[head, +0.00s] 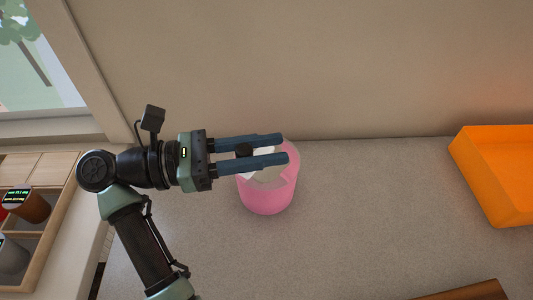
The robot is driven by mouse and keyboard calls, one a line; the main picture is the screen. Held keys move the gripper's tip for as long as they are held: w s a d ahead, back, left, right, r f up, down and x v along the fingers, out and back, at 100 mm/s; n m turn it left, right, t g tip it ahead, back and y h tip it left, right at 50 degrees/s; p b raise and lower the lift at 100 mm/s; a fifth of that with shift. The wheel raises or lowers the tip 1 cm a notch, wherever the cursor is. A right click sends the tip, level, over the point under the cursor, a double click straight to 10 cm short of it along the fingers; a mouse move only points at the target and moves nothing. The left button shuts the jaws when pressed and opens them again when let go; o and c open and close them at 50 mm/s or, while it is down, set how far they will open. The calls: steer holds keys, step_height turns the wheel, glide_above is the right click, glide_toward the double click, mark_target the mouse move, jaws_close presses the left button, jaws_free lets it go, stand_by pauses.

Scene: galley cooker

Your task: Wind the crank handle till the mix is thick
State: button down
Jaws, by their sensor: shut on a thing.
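A pink container (267,199) stands on the grey counter near the wall, with a pale white surface (270,174) showing inside its top. My gripper (281,148) reaches in from the left, its two blue fingers over the container's upper part. It is shut on a small dark knob (243,150), which looks like the grip of the crank handle. The fingers hide the rest of the crank and part of the container's rim. How thick the mix is cannot be made out.
An orange open box (487,185) stands at the right. A brown wooden edge (470,291) shows at the bottom right. A wooden divided tray (53,215) with cups lies at the left below a window. The counter (370,215) between container and orange box is clear.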

stand_by(0.3)
steer(key=c, duration=0.6)
jaws_free()
step_height(320, 180, up, 10)
